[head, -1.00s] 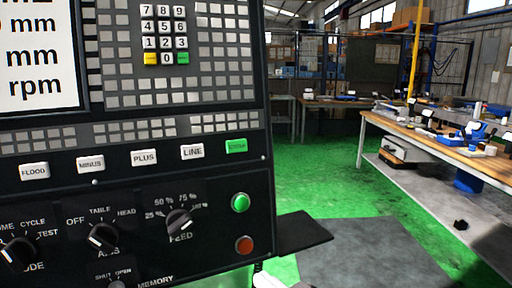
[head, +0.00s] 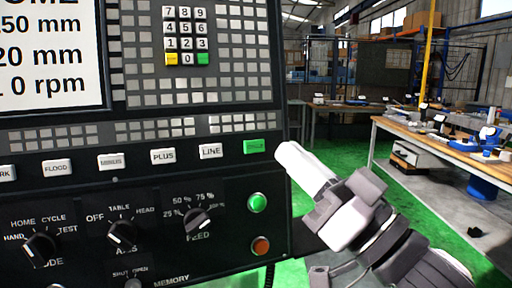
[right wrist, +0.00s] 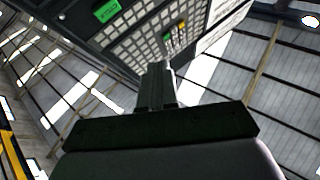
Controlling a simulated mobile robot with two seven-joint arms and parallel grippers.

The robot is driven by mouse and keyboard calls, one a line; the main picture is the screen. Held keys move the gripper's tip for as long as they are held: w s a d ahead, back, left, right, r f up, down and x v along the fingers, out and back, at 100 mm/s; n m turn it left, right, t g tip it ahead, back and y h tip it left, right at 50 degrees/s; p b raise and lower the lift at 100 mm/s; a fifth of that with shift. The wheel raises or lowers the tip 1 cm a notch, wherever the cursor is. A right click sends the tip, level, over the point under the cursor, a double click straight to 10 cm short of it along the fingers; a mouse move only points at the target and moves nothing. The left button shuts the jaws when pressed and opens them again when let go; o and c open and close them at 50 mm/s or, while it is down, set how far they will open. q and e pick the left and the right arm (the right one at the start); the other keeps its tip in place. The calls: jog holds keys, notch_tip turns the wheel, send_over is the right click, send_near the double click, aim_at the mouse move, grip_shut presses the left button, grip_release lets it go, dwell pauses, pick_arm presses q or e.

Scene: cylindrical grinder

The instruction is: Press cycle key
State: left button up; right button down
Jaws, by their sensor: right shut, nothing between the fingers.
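The green cycle key (head: 255,146) is at the right end of the row of labelled keys on the black control panel. Its lettering is too small to read surely. My right gripper (head: 284,157) is shut and empty, with its light fingers pointing up and left. In the picture its tip is just right of and slightly below the green key. I cannot tell how far it stands off the panel. In the right wrist view the shut fingers (right wrist: 155,72) point at the panel, and the green key (right wrist: 106,11) is up and left of them. My left gripper is not in view.
The white LINE key (head: 210,151) is left of the green key. A round green button (head: 257,202) and a red-orange button (head: 261,246) are below it. A screen (head: 50,55) is at the upper left. A wooden workbench (head: 430,143) stands far right across green floor.

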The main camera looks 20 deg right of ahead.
aim_at(254, 146)
dwell(0.3)
jog(key=shift+w+a+f+b, duration=0.15)
jog(key=shift+w+f, duration=0.1)
jog(key=shift+w, duration=1.2)
jog(key=shift+w+a+f+b, duration=0.2)
jog(key=shift+w+f, duration=0.1)
jog(key=shift+w, duration=1.1)
jog(key=shift+w+a+f+b, duration=0.15)
jog(key=shift+w+f, duration=0.1)
jog(key=shift+w, duration=1.2)
jog(key=shift+w, duration=0.15)
jog(key=shift+w, duration=0.3)
